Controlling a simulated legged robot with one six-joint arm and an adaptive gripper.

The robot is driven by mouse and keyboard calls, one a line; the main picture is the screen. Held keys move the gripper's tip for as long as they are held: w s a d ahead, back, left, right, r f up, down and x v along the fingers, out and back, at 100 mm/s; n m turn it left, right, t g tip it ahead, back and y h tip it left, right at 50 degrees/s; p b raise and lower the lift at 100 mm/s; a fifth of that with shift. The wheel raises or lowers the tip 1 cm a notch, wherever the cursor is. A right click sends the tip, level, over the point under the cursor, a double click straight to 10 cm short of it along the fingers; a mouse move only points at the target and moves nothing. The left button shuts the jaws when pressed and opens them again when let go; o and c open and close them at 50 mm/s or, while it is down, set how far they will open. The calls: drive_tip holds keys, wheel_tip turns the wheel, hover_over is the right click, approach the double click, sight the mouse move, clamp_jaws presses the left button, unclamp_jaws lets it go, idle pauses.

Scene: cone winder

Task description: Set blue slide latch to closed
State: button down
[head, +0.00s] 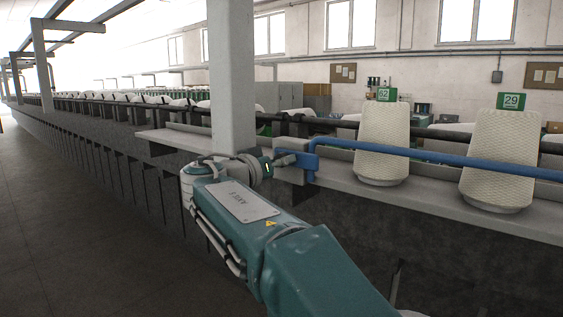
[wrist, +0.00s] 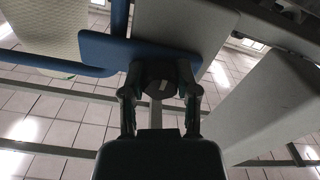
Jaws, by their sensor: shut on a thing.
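The blue slide latch shows in the head view as a blue bracket plate (head: 312,160) at the left end of a long blue bar (head: 430,155). The bar runs to the right along the shelf, in front of two yarn cones. My gripper (head: 287,160) reaches the bracket from the left. In the wrist view the blue plate (wrist: 130,50) lies just beyond the fingertips. My gripper (wrist: 160,88) is shut on a dark round knob (wrist: 160,72) at the plate, one finger on each side. The fingers hide part of the knob.
A grey pillar (head: 232,75) rises close beside my gripper. The long machine runs far back left; the floor (head: 70,220) at left is clear.

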drive_tip(key=shift+a, duration=0.1)
drive_tip(key=c, duration=0.6)
unclamp_jaws()
drive_tip(key=shift+a, duration=0.15)
drive_tip(key=shift+o, duration=1.2)
drive_tip(key=shift+s, duration=0.1)
drive_tip(key=shift+d+r, duration=0.1)
drive_tip(key=shift+d, duration=0.5)
drive_tip(key=shift+s+a, duration=0.15)
drive_tip(key=shift+a, duration=0.2)
drive_tip(key=v, duration=1.1)
drive_tip(key=shift+s, duration=0.15)
